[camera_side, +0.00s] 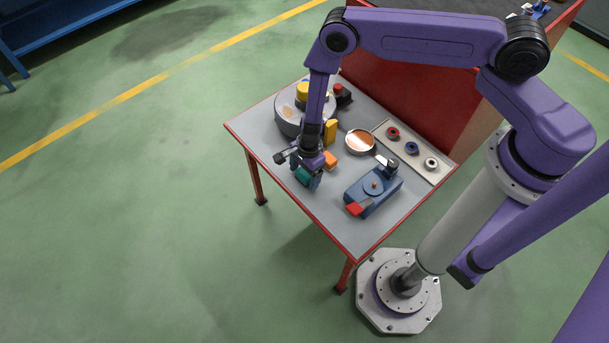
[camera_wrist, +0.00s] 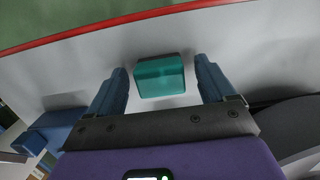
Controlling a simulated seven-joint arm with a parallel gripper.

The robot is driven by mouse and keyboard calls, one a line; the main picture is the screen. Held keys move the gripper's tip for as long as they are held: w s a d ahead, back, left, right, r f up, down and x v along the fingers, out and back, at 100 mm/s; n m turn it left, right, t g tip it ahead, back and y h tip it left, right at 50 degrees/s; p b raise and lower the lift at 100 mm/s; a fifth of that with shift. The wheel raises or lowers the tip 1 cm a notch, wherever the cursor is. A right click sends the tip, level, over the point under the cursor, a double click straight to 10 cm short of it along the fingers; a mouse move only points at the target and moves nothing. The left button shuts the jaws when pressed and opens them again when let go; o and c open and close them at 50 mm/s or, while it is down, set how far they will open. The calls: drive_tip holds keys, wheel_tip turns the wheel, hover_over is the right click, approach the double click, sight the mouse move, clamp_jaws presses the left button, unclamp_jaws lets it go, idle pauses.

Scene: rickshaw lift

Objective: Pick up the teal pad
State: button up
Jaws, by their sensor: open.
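The teal pad (camera_wrist: 160,76) is a small block with rounded edges on the grey table top, near the table's red edge. In the wrist view it lies between the two blue fingers of my gripper (camera_wrist: 161,82), with a gap on each side. In the side view the teal pad (camera_side: 302,176) shows just below my gripper (camera_side: 307,178), partly hidden by it. My gripper is open and points down at the pad. I cannot tell the exact height of the fingertips above the table.
An orange block (camera_side: 329,160) and a yellow block (camera_side: 331,131) stand close to my gripper. A round grey drum (camera_side: 288,122) is behind it. A blue device (camera_side: 374,191) with a red part stands to the right. A round dish (camera_side: 360,142) and a tray with rings (camera_side: 440,172) lie farther right.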

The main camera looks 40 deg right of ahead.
sight(304, 173)
drive_tip(key=c, duration=1.1)
drive_tip(key=shift+o, duration=0.2)
drive_tip(key=shift+r, duration=0.1)
drive_tip(key=shift+r, duration=4.9)
drive_tip(key=o, duration=0.4)
drive_tip(key=shift+c, duration=1.4)
